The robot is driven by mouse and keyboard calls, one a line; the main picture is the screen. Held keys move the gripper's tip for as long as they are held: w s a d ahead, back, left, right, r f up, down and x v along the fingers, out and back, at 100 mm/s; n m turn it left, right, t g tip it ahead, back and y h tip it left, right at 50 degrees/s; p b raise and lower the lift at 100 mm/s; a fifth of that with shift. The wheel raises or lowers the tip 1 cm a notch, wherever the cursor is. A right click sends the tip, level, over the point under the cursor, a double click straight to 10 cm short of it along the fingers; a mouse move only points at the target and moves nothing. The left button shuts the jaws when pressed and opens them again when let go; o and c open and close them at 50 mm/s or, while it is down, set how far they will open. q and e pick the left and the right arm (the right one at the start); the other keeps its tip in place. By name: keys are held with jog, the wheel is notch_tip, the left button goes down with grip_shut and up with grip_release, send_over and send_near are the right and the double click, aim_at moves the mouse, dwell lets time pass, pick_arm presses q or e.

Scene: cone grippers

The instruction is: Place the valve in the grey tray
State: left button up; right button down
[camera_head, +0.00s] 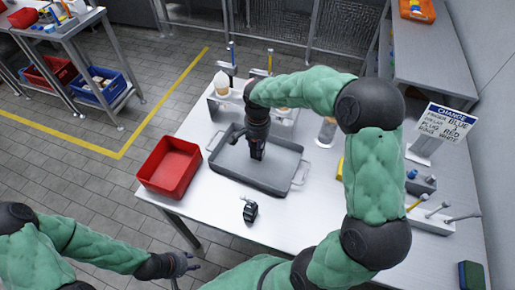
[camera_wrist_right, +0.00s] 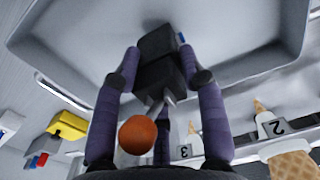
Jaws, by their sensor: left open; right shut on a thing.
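The grey tray (camera_head: 225,160) lies on the white table, with a handle at each end; its wall also shows in the right wrist view (camera_wrist_right: 255,60). My right gripper (camera_head: 257,152) reaches down over the tray's middle. In the right wrist view its purple fingers are shut around what looks like the valve (camera_wrist_right: 158,72), a dark blocky body with a metal stem and an orange ball. The valve is over or in the tray; I cannot tell if it touches the floor. My left gripper (camera_head: 188,264) is open and empty, in front of the table's left edge.
A red bin (camera_head: 170,167) stands left of the tray. A small black and grey part (camera_head: 250,210) lies in front of it. A holder with cone-shaped items (camera_head: 222,84) stands behind. A sign (camera_head: 443,122) and tool blocks (camera_head: 430,218) are at right.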

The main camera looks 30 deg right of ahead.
jog(key=shift+f, duration=0.8)
jog(key=shift+f, duration=0.2)
jog(key=c, duration=0.7)
grip_release()
notch_tip(320, 180, up, 12)
jog(key=p, duration=0.3)
jog(key=shift+r, duration=0.2)
